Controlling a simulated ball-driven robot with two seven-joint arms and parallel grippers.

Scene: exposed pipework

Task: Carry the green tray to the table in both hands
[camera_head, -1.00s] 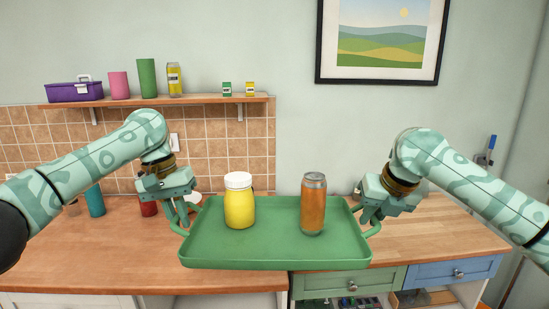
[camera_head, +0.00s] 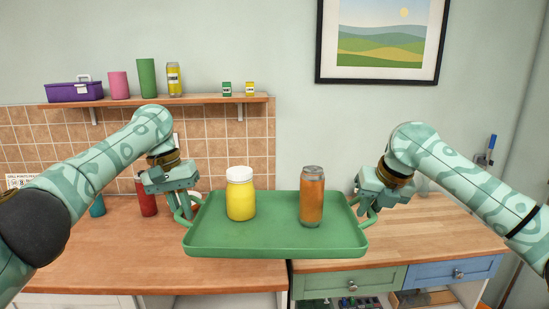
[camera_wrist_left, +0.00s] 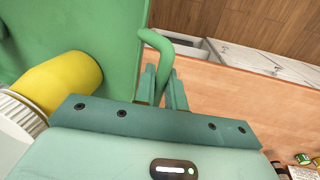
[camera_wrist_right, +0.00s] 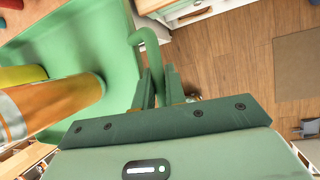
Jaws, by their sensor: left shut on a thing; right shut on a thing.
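The green tray (camera_head: 275,238) is held level in front of me, above the wooden counter. A yellow jar with a white lid (camera_head: 240,195) stands upright on its left half, and an orange can (camera_head: 312,197) stands upright on its right half. My left gripper (camera_head: 183,212) is shut on the tray's left handle (camera_wrist_left: 160,55). My right gripper (camera_head: 366,212) is shut on the tray's right handle (camera_wrist_right: 150,50). The jar also shows in the left wrist view (camera_wrist_left: 60,85), and the can in the right wrist view (camera_wrist_right: 65,105).
The wooden counter (camera_head: 130,255) lies below, with a red can (camera_head: 146,198) and a teal cup (camera_head: 97,207) at its back left. A wall shelf (camera_head: 180,100) holds a purple toolbox (camera_head: 75,92) and several containers. The counter's right part (camera_head: 440,235) looks clear.

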